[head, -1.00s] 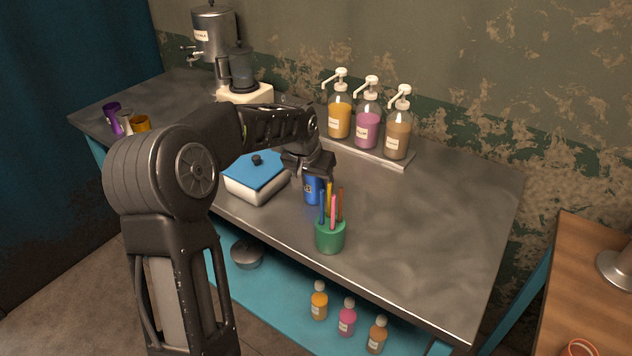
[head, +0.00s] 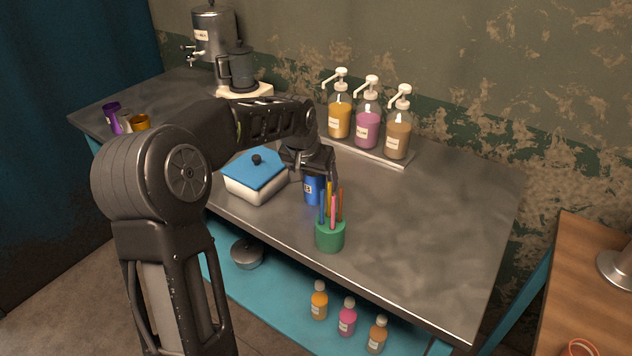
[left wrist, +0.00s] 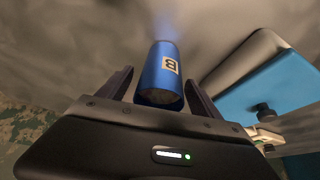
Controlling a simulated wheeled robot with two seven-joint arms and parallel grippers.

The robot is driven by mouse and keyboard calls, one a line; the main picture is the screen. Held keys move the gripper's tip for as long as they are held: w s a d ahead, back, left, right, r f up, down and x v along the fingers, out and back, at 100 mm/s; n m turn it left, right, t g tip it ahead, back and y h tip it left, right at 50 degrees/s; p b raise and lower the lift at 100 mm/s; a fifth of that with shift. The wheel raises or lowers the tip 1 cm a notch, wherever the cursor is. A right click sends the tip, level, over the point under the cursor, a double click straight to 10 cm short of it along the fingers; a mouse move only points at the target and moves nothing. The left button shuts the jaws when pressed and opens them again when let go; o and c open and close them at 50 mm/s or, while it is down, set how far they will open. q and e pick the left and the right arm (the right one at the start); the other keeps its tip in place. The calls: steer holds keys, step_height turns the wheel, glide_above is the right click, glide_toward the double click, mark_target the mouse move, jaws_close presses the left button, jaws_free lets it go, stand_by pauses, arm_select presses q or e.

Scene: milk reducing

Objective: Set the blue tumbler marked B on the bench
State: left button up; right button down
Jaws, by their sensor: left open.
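The blue tumbler (head: 313,189) with a B label stands upright on the metal bench (head: 420,225), between the lidded white box and the green pen cup. My left gripper (head: 313,178) is open around the upper part of the tumbler. In the left wrist view the tumbler (left wrist: 161,75) sits between the two spread fingers (left wrist: 158,88), with a visible gap on the finger sides. The tumbler's top is partly hidden by the gripper in the head view. My right gripper is not in view.
A white box with a blue lid (head: 252,178) is close left of the tumbler. A green cup of straws (head: 330,236) stands close in front. Pump bottles (head: 368,122) stand on a tray behind. The bench's right part is clear.

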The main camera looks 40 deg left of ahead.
arm_select(q)
steer(key=a+v, duration=0.1)
steer(key=v, duration=0.9)
steer(key=shift+d, duration=0.55)
steer(key=shift+s, duration=0.1)
